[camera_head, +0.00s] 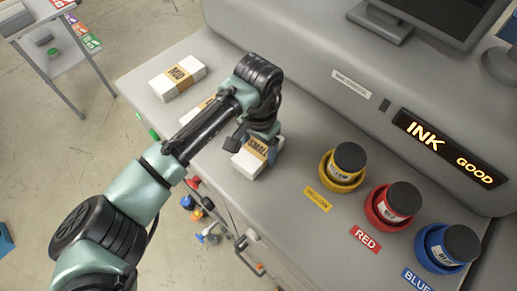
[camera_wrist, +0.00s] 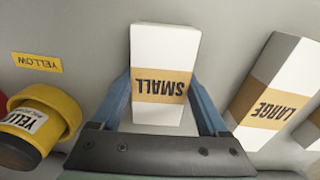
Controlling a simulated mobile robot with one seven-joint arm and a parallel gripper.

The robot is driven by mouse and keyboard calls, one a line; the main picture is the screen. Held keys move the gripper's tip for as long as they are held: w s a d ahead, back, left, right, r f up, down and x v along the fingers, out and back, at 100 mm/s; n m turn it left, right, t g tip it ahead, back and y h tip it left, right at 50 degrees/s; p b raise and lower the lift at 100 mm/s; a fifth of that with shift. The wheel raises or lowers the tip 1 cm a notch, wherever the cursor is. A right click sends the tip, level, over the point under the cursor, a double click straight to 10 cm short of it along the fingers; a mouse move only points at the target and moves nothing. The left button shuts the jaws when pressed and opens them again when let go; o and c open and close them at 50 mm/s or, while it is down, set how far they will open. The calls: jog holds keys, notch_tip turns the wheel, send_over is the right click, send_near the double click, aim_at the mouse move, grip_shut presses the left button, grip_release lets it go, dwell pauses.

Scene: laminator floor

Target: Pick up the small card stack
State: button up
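The small card stack (camera_head: 248,163) is a white block with a tan band marked SMALL, resting on the grey machine top. In the wrist view the small stack (camera_wrist: 165,50) lies between the two blue fingers of my gripper (camera_wrist: 162,92). In the head view my gripper (camera_head: 257,145) points down over the stack, with fingers at either side of it. The fingers stand wide apart and look open. Whether their tips touch the stack's sides is hard to tell.
The MID stack (camera_head: 178,83) lies at the left; the LARGE stack (camera_wrist: 275,90) is beside the small one, partly hidden by my arm in the head view. Yellow (camera_head: 343,167), red (camera_head: 393,205) and blue (camera_head: 447,247) ink pots stand at the right. The machine housing (camera_head: 310,60) rises behind.

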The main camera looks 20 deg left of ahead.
jog(key=c, duration=0.7)
jog(key=shift+r, duration=0.15)
